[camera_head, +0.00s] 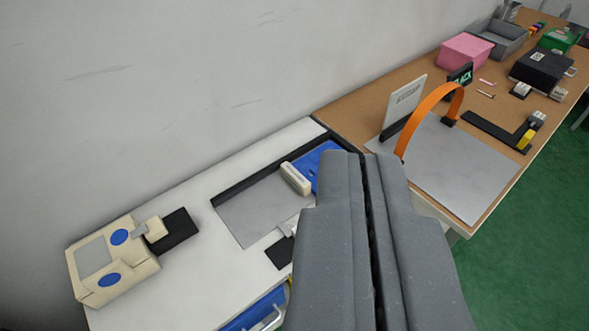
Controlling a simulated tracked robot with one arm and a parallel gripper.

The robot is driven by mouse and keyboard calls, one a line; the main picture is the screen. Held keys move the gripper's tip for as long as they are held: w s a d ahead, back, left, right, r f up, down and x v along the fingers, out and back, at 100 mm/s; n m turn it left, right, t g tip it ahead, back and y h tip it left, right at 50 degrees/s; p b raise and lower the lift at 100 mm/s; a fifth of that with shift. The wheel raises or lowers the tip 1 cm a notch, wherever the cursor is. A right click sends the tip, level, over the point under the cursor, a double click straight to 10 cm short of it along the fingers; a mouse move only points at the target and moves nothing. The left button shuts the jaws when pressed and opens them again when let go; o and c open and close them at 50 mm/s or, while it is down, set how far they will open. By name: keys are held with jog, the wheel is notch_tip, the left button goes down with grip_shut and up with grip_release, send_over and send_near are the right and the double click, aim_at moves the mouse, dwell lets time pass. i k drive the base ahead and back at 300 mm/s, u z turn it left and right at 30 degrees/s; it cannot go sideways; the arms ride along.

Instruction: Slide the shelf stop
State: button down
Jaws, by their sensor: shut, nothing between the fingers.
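My gripper (364,158) is shut and empty. Its grey fingers rise from the bottom of the view, with only a thin dark seam between them. A cream block with a small label (295,179) stands at the right end of a grey plate (258,208) on the white table. It looks like the shelf stop, but I cannot read its label. A black strip (255,172) runs along the plate's back edge. A blue panel (322,160) lies just right of the block. My fingers appear right of the block and hide part of the plate's right side and the blue panel.
A cream box with blue discs (113,262) and a black block (174,230) sit at the left. An orange arch (428,98) and an upright white sign (403,104) stand on the brown table. A pink bin (466,52) is farther back. The wall borders the left.

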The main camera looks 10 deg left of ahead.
aim_at(292, 175)
jog(key=k, duration=0.6)
jog(key=z, duration=0.15)
jog(key=i, duration=1.45)
jog(key=u, duration=0.45)
